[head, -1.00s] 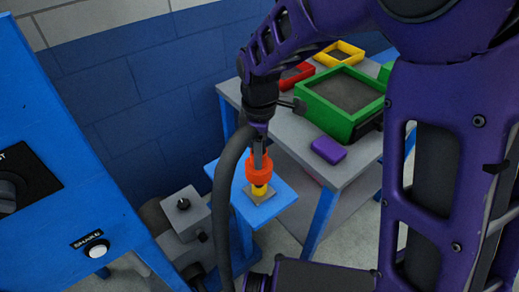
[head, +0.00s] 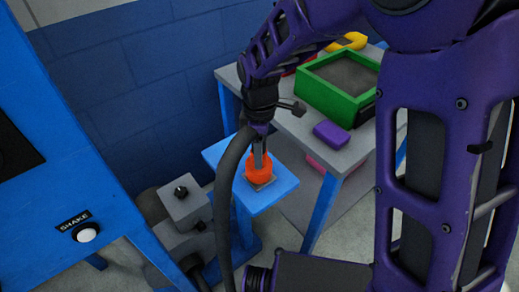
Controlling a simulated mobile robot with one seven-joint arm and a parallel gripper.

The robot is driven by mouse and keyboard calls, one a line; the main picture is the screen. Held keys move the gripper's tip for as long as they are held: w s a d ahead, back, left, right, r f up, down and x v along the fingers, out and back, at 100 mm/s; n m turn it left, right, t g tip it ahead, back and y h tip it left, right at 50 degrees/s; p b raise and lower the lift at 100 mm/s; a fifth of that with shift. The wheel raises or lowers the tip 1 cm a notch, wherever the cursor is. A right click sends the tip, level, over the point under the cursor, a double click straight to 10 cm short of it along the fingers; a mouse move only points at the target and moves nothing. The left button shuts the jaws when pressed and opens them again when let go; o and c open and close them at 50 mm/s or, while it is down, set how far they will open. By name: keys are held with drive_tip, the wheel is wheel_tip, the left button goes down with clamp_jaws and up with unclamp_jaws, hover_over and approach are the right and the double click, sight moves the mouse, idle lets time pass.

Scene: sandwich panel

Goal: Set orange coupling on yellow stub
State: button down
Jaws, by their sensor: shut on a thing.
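The orange coupling (head: 259,170) is a round ring low over the grey base plate (head: 263,186) on the small blue stand (head: 283,190). My gripper (head: 259,158) points down and is shut on the coupling. The yellow stub does not show now; the coupling is where the stub stood and covers it. I cannot tell whether the coupling is fully seated.
A grey table (head: 352,165) at the right bears a green tray (head: 326,108), a purple block (head: 331,134) and a yellow tray (head: 350,41). A blue panel with a SHAKE button (head: 87,232) stands at the left. A grey machine (head: 185,207) stands beside the stand.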

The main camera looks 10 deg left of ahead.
drive_tip(key=shift+f+b, duration=0.35)
drive_tip(key=shift+f, duration=0.25)
idle(0.5)
drive_tip(key=shift+c, duration=1.2)
unclamp_jaws()
